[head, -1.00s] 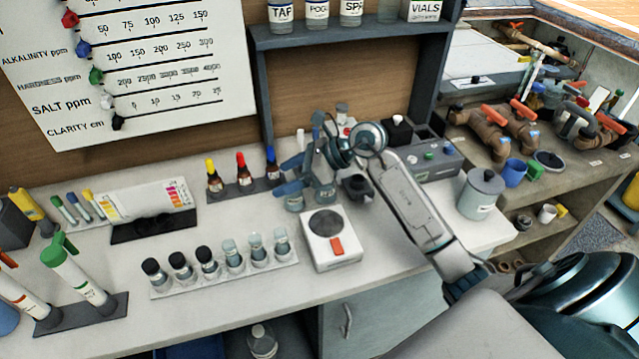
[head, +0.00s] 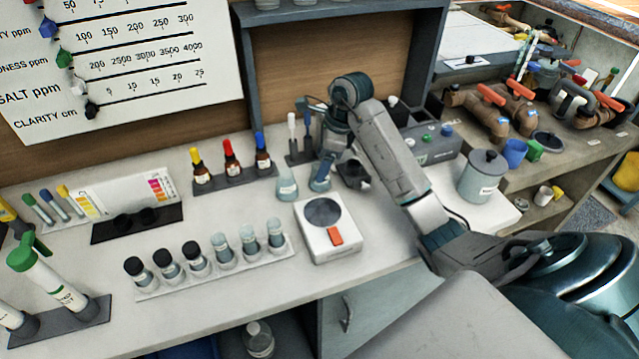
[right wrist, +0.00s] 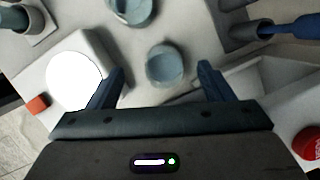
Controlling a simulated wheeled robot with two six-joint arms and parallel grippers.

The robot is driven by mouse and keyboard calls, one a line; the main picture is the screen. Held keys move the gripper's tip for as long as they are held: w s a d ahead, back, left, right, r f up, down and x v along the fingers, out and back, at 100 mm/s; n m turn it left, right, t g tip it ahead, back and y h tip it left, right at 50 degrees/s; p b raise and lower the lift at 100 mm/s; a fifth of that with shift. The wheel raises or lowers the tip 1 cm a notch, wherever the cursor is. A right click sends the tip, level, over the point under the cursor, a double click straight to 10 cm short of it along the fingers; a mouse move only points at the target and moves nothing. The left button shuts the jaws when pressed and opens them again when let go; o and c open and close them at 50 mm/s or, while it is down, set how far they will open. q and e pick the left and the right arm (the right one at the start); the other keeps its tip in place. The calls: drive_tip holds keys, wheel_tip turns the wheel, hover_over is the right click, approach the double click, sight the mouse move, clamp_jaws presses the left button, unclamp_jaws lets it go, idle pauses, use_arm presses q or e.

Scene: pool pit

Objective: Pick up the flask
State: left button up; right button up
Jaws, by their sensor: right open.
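Two small blue-grey glass flasks stand on the bench behind the white scale. The left flask (head: 287,187) is clear of my gripper and shows at the top edge of the right wrist view (right wrist: 131,10). The right flask (head: 320,184) is partly covered by my right gripper (head: 328,165) in the head view. In the right wrist view this flask (right wrist: 166,66) lies between the two spread blue fingertips of my right gripper (right wrist: 161,70), with gaps on both sides. The gripper is open, points down and holds nothing. My left gripper is not in view.
The white scale (head: 343,250) is close in front of the flasks. A vial rack (head: 215,280) stands front left, dropper bottles (head: 231,165) back left. A stand with a white and a blue handled tool (head: 300,154) is behind. A lidded grey jar (head: 482,180) is at right.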

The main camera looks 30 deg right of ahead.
drive_tip(key=p+x, duration=0.2)
drive_tip(key=x, duration=0.2)
drive_tip(key=shift+w+d+f, duration=0.1)
drive_tip(key=shift+d, duration=0.1)
drive_tip(key=shift+w+a+f, duration=0.1)
drive_tip(key=shift+f, duration=0.3)
drive_tip(key=c, duration=1.1)
